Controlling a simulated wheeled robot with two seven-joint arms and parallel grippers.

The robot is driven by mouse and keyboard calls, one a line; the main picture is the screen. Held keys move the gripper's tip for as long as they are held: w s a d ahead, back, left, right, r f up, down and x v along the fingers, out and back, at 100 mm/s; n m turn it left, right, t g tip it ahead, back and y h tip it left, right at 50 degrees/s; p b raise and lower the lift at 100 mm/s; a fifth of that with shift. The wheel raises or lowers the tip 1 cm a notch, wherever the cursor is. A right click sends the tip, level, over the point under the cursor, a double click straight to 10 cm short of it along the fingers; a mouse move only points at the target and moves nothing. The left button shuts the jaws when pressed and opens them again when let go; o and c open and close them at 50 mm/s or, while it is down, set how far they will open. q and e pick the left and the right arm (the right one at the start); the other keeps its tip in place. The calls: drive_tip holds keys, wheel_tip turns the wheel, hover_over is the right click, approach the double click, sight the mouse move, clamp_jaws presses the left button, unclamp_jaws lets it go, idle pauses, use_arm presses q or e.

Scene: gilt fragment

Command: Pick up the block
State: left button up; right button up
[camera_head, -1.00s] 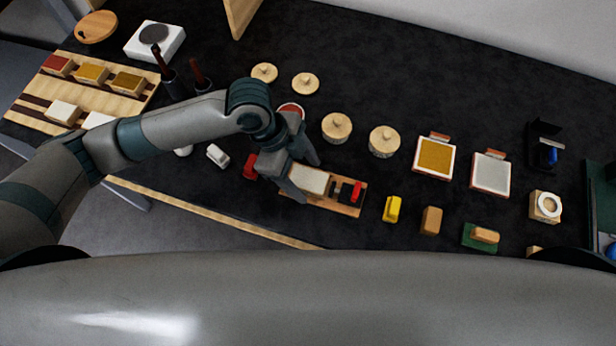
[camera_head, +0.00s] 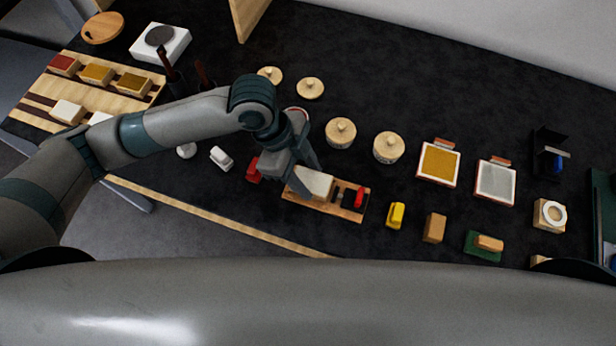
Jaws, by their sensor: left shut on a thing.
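A cream-white block (camera_head: 316,183) is at the left part of a wooden tray (camera_head: 338,211) in the middle of the head view. My left gripper (camera_head: 302,176) points down over the tray. Its fingers are shut on the cream-white block, one on the near side and one on the far side. The gripper partly hides the block's left end. I cannot tell whether the block touches the tray. My right gripper is not in view.
The tray also holds a red piece (camera_head: 359,197) and dark pieces. A red object (camera_head: 254,170) lies left of the gripper. A yellow object (camera_head: 396,215) and a tan block (camera_head: 434,228) stand to the right. Round wooden-lidded jars (camera_head: 340,131) stand behind.

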use_arm(q)
wheel_tip(320, 180, up, 2)
drive_tip(key=shift+w+r+b, duration=0.1)
drive_tip(key=shift+r+b, duration=0.15)
drive_tip(key=shift+b, duration=0.2)
drive_tip(key=s+d+r+b, duration=0.2)
drive_tip(key=s+d+r, duration=0.4)
drive_tip(key=s, duration=0.4)
drive_tip(key=shift+r, duration=0.6)
drive_tip(key=w+a+r+n+t+y+b, duration=0.1)
drive_tip(key=w+a+r+n+t+y, duration=0.1)
drive_tip(key=w+a+n, duration=0.8)
drive_tip(key=w+a+r+n+t+y, duration=0.1)
drive_tip(key=w+a+n+t, duration=0.3)
drive_tip(key=w+a+n, duration=0.7)
drive_tip(key=w+a+y, duration=0.1)
drive_tip(key=w+a, duration=0.3)
drive_tip(key=w, duration=0.2)
drive_tip(key=shift+a+r+n+b, duration=0.25)
drive_tip(key=shift+r+n+b, duration=0.05)
drive_tip(key=shift+r+b, duration=0.1)
drive_tip(key=shift+s, duration=0.1)
